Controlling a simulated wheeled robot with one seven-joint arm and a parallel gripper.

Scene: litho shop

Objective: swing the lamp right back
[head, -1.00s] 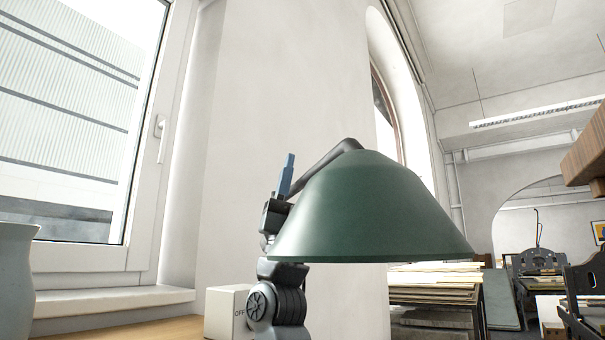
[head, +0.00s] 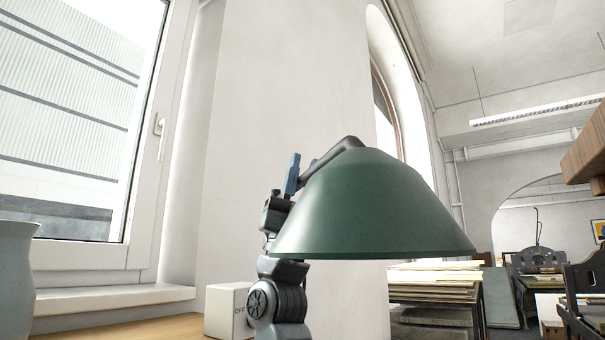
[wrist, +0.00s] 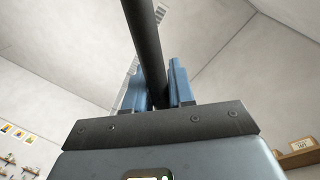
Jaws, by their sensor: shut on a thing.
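The lamp's green shade (head: 375,205) hangs in the middle of the head view and hides part of my arm. The lamp's dark tube arm (head: 330,160) runs from the shade's top down to the left. My gripper (head: 302,172) has its blue fingers at this tube, just left of the shade. In the wrist view, the dark tube (wrist: 145,45) passes between the two blue fingers of my gripper (wrist: 158,85), which is shut on it. The lamp's base is not in view.
A pale vase (head: 15,280) stands at the far left by the window. Stacked boards (head: 435,280) lie behind the shade on the right.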

